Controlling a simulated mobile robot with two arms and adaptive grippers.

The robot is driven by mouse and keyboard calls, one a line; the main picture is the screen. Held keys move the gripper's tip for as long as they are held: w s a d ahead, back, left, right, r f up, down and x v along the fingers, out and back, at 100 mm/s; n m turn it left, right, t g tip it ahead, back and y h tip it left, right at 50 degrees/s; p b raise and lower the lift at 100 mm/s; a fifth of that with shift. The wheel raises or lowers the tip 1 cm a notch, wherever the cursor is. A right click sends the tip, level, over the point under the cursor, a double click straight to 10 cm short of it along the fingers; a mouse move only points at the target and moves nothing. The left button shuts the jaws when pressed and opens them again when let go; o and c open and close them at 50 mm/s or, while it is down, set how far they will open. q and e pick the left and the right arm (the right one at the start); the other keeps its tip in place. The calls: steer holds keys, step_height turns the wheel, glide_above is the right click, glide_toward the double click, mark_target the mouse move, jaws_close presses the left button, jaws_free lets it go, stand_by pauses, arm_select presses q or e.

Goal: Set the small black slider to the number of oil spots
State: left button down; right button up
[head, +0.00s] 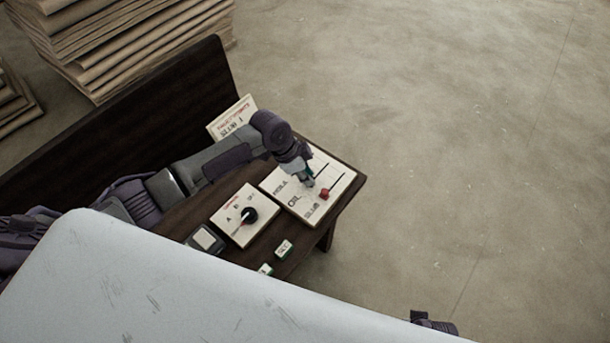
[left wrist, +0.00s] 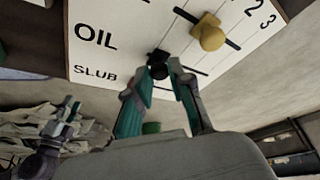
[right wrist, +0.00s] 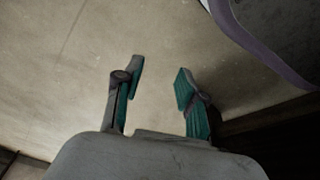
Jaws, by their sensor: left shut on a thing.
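The slider panel (head: 283,208) is a white board with printed rows, OIL and SLUB among them, near the table's right end. My left gripper (head: 308,183) reaches down onto it. In the left wrist view my left gripper (left wrist: 170,72) is shut on the small black slider (left wrist: 158,58), beside the OIL and SLUB labels. A yellow slider knob (left wrist: 209,32) sits on another slot, apart from my fingers. A red slider (head: 324,193) shows in the head view, just right of my gripper. My right gripper (right wrist: 157,82) is open and empty above the floor.
A board with a black dial (head: 249,215) lies left of the panel. A dark square device (head: 205,240) and small green-and-white blocks (head: 284,249) lie nearby. A printed card (head: 232,117) stands behind. Pale cloth stacks (head: 130,45) rise behind the table; floor at right is clear.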

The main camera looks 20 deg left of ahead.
mark_target(325, 171)
arm_select(q)
steer(key=w, duration=0.1)
steer(key=w+d, duration=0.1)
steer(key=w, duration=0.1)
steer(key=w+b, duration=0.1)
steer(key=shift+w+d, duration=0.25)
steer(key=shift+d, duration=0.1)
steer(key=shift+w, duration=0.25)
arm_select(e)
steer(key=r, duration=0.1)
steer(key=w+r, duration=0.1)
steer(key=r, duration=0.1)
steer(key=shift+w+r, duration=0.15)
steer(key=shift+r, duration=0.15)
arm_select(q)
steer(key=c, duration=1)
jaws_free()
steer(key=v, duration=1.2)
steer(key=shift+s, duration=0.1)
